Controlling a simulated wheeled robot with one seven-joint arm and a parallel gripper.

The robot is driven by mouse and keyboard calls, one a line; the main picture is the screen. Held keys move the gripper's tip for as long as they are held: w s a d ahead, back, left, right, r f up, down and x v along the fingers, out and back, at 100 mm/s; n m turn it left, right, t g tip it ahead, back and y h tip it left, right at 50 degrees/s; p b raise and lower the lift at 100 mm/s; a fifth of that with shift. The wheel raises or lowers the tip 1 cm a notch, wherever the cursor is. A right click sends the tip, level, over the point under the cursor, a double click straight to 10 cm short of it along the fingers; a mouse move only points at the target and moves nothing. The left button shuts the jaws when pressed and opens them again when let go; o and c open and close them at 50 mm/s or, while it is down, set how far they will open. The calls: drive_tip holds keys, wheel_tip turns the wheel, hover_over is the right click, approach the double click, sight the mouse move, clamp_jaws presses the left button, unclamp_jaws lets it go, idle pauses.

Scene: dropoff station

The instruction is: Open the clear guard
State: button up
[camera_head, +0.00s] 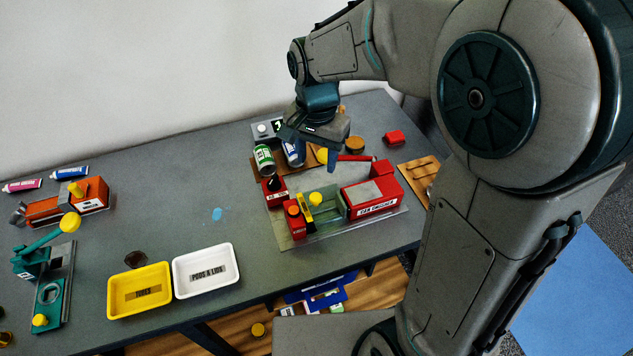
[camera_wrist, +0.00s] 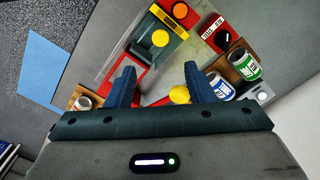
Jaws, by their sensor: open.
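The can crusher (camera_head: 375,197) is a red machine on a grey base plate on the table. That knob (camera_wrist: 160,38) also shows beyond my fingertips in the wrist view. My gripper (camera_head: 310,150) is above the back of the crusher, open and empty. In the wrist view my gripper (camera_wrist: 158,72) has a second yellow knob (camera_wrist: 180,95) beneath it, near the right finger. Whether the finger touches that knob is unclear.
A green can (camera_head: 264,158) and a blue can (camera_head: 293,153) stand behind the crusher, close to my gripper. A white tray (camera_head: 206,270) and a yellow tray (camera_head: 140,291) are at the front left. The table's middle is mostly clear.

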sight(316, 196)
wheel_tip(316, 196, down, 12)
drive_tip(key=shift+a+r+p, duration=0.1)
drive_tip(key=shift+p, duration=0.45)
